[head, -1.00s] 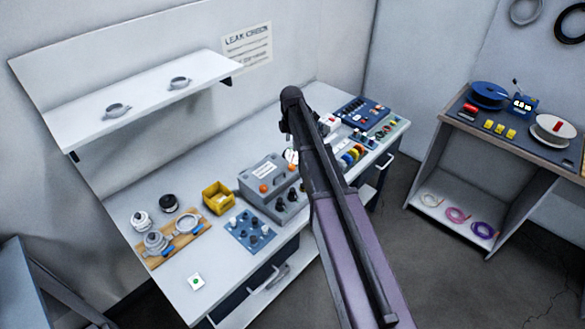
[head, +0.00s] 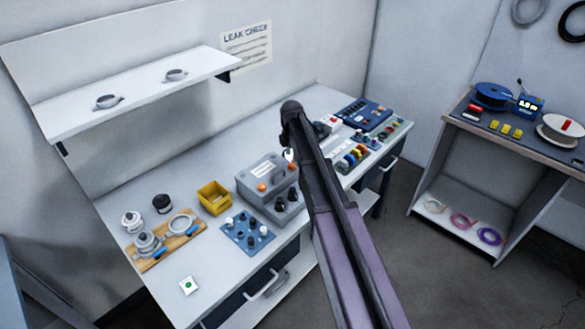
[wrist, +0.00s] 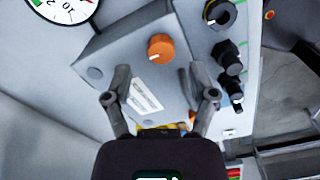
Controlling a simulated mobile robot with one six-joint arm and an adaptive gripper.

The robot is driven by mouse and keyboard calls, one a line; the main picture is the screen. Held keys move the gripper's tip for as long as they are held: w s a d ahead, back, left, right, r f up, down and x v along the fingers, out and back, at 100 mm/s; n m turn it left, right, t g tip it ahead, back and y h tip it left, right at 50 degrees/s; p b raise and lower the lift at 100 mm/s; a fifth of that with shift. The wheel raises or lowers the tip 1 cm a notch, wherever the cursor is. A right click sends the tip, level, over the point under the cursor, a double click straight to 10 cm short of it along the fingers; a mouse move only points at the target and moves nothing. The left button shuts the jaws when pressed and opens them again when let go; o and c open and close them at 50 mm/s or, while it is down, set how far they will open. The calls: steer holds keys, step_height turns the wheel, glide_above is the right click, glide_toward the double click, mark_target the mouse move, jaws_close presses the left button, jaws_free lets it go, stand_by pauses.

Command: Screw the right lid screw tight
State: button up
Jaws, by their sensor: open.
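A wooden board (head: 160,259) lies at the left of the bench with a grey round housing (head: 148,243) and a grey ring-shaped clamp (head: 181,224) on it. An orange knob (wrist: 160,47) shows between and beyond the fingertips.
The grey box (head: 262,178) stands mid-bench beside a yellow bin (head: 214,198) and a blue knob plate (head: 236,232). A pressure gauge (wrist: 62,8) sits at the wrist view's upper left. A shelf (head: 140,92) overhangs the bench.

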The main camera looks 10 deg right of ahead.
mark_target(292, 164)
steer(key=shift+f+b, duration=1.45)
steer(key=shift+f, duration=0.25)
jaws_close()
steer(key=shift+d, duration=0.1)
